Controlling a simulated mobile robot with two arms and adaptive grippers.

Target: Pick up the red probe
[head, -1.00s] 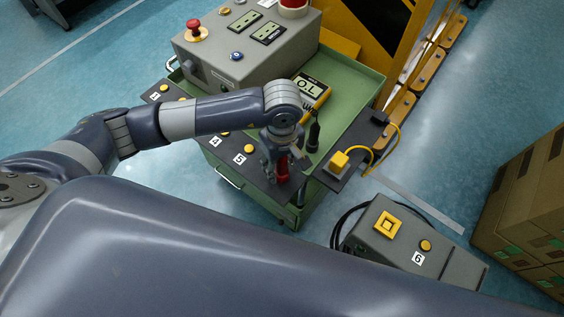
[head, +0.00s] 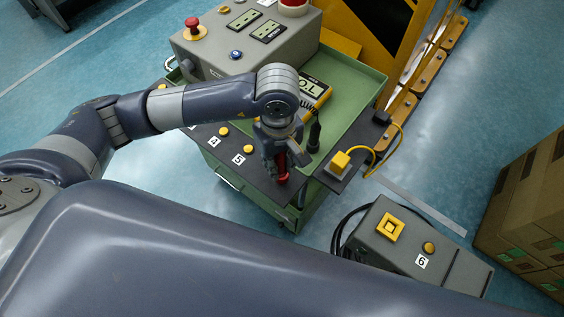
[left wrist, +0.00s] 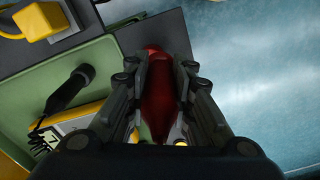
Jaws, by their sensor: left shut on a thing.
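The red probe (head: 282,168) shows between the fingers of my left gripper (head: 283,160), above the dark panel on the front of the green cart. In the left wrist view, the red probe (left wrist: 160,90) lies between the two fingers of my left gripper (left wrist: 160,100), which are shut on it. The fingers partly cover its sides. I cannot tell in the head view whether its lower end touches the panel. My right gripper is not in view.
The green cart (head: 350,125) carries a yellow meter (head: 313,90) and a grey control box (head: 245,50). A yellow plug (head: 340,162) with a cable sits at right. A grey box marked 6 (head: 400,240) and cartons (head: 530,200) stand further right.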

